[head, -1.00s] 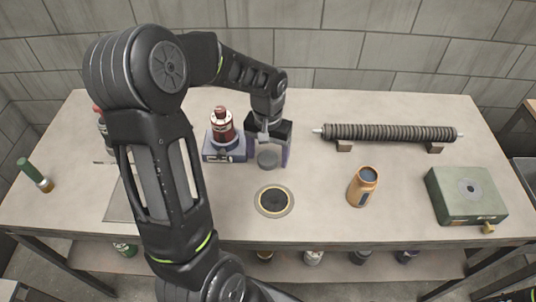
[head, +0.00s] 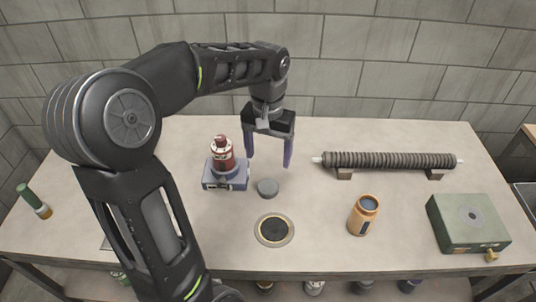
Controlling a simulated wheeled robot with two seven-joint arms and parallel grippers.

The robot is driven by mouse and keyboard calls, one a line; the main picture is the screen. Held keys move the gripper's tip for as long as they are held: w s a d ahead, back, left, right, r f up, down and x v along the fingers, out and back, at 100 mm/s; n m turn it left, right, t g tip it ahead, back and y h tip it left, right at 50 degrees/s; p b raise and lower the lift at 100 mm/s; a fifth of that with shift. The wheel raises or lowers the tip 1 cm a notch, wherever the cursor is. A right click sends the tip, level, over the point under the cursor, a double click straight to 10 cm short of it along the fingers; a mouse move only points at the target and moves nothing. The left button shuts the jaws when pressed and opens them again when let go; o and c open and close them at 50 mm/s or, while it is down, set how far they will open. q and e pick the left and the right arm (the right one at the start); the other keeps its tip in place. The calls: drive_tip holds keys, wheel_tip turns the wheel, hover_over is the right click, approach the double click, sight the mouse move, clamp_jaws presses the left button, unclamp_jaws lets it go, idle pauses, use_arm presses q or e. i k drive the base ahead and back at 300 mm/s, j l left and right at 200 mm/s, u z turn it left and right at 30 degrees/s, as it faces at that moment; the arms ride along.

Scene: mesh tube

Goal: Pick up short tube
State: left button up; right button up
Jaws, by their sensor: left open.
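A short dark grey cylinder (head: 267,187), which may be the short tube, stands on the table near its middle. My left gripper (head: 269,160) hangs above and just behind it, fingers pointing down, open and empty with a gap between the fingertips. A red tube-shaped piece with a pale band (head: 222,156) stands upright in a blue-grey block (head: 225,181) to the left of the gripper. A green and orange tube (head: 34,201) lies at the far left. I cannot tell for sure which is the short tube. My right gripper is not in view.
A long ribbed roller (head: 390,160) rests on two supports at the back right. A round black disc with a pale rim (head: 274,230), an orange jar (head: 364,215) and a green box (head: 468,224) stand in front. My left arm covers much of the table's left.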

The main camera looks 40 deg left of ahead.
sight(363, 216)
drive_tip(key=k+l, duration=0.75)
drive_tip(key=l, duration=0.25)
